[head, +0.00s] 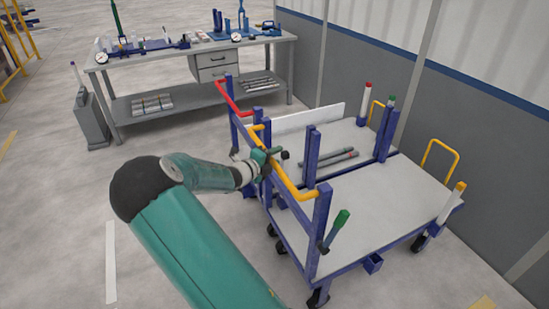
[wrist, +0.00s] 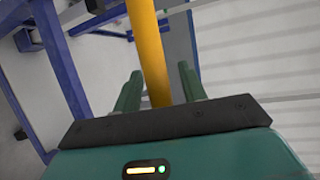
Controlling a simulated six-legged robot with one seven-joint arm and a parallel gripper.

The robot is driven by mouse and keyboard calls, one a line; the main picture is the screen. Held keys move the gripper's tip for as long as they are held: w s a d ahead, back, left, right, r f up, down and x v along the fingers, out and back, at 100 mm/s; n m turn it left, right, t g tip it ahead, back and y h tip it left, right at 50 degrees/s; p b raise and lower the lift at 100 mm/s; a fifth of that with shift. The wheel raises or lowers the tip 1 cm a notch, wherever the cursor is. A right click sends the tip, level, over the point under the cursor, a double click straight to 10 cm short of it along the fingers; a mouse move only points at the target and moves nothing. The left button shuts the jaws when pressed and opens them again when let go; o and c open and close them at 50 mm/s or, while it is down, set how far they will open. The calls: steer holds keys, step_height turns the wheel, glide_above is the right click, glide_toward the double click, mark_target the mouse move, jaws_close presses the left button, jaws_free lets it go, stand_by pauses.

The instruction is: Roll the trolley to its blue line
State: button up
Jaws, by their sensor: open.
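The trolley (head: 375,205) has a grey deck, blue posts and black castors, and stands at the right in the head view. A yellow handle bar (head: 291,184) runs along its near left side. My gripper (head: 268,154) is at the far part of this bar. In the wrist view a yellow bar (wrist: 147,45) passes between the spread fingers of my gripper (wrist: 160,72); the fingers are open, with a gap visible on the right. Contact on the left finger is unclear. I see no blue line on the floor.
Behind is another deck section with a red handle (head: 230,98) and pipes (head: 330,159); I cannot tell if it is a separate trolley. A workbench (head: 190,50) stands at the back, a grey canister (head: 90,118) beside it. The wall (head: 450,110) is close on the right. Left floor is clear.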

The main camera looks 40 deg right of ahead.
jaws_close()
steer(key=shift+w+a, duration=0.1)
stand_by(0.3)
steer(key=w+a, duration=0.4)
steer(key=a, duration=1)
steer(key=w+a, duration=0.4)
steer(key=a, duration=1)
steer(key=w+a, duration=0.4)
steer(key=a, duration=1)
steer(key=shift+w, duration=0.15)
steer(key=shift+a, duration=0.15)
jaws_free()
steer(key=v, duration=1.3)
steer(key=shift+a, duration=0.4)
steer(key=shift+r, duration=0.1)
